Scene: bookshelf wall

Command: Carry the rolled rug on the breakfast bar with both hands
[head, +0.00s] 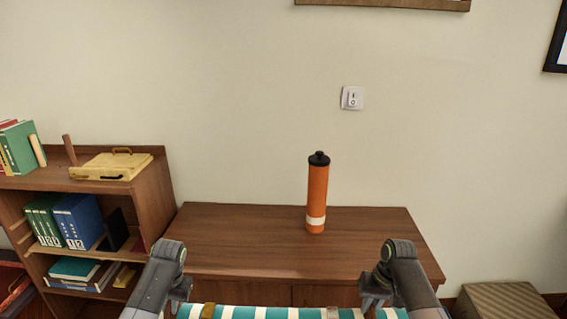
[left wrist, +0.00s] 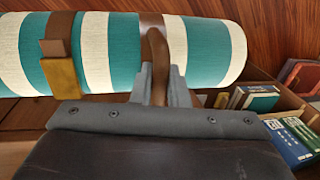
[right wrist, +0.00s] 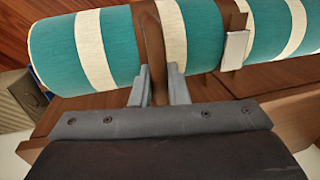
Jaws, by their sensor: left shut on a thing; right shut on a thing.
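The rolled rug (head: 280,313) is teal and cream striped and shows at the bottom edge of the head view, mostly cut off. It lies crosswise between my grippers. In the left wrist view the rug (left wrist: 110,50) has brown straps, and my left gripper (left wrist: 155,88) is shut on a brown strap handle (left wrist: 157,52) near one end. In the right wrist view my right gripper (right wrist: 155,88) is shut on another brown handle (right wrist: 152,45) near the other end. In the head view my left gripper (head: 178,292) and right gripper (head: 372,290) sit level with each other.
A brown wooden cabinet (head: 240,240) stands against the wall ahead, with an orange bottle (head: 317,195) on its top. A bookcase (head: 150,195) with books and a yellow box (head: 112,167) stands at the left. A woven box (head: 505,300) is at lower right.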

